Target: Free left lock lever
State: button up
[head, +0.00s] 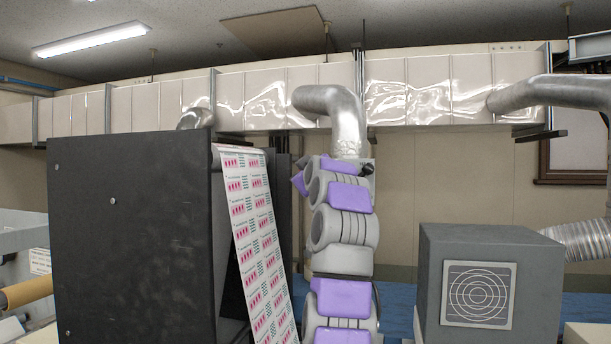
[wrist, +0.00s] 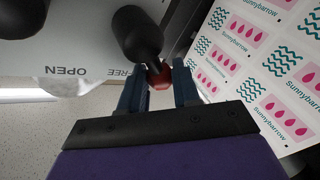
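In the wrist view, a black lever (wrist: 137,32) with a rounded handle reaches down from the top edge over a pale panel. A red tip (wrist: 160,78) shows at its lower end. My gripper (wrist: 160,82) has its two dark blue fingers apart, one on each side of the red tip. I cannot tell whether either finger touches it.
A printed label web (head: 258,240) hangs beside a large black machine panel (head: 135,240). It also shows close to the right finger in the wrist view (wrist: 255,65). A grey box (head: 490,285) with a round grille stands right of my arm. Ducts (head: 335,105) run overhead.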

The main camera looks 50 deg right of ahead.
jog(key=shift+c, duration=1.1)
jog(key=shift+s+d+r+m+t+h+b, duration=0.2)
jog(key=shift+s+m+t+h+b, duration=0.15)
jog(key=shift+m+b, duration=0.5)
jog(key=shift+s+d+r+m+t+h+b, duration=0.2)
jog(key=shift+m+h+b, duration=0.25)
jog(key=shift+m+b, duration=0.35)
jog(key=shift+a, duration=0.1)
jog(key=o, duration=0.8)
jog(key=shift+c, duration=0.2)
jog(key=b+v, duration=0.8)
jog(key=v, duration=0.9)
jog(key=shift+f, duration=0.15)
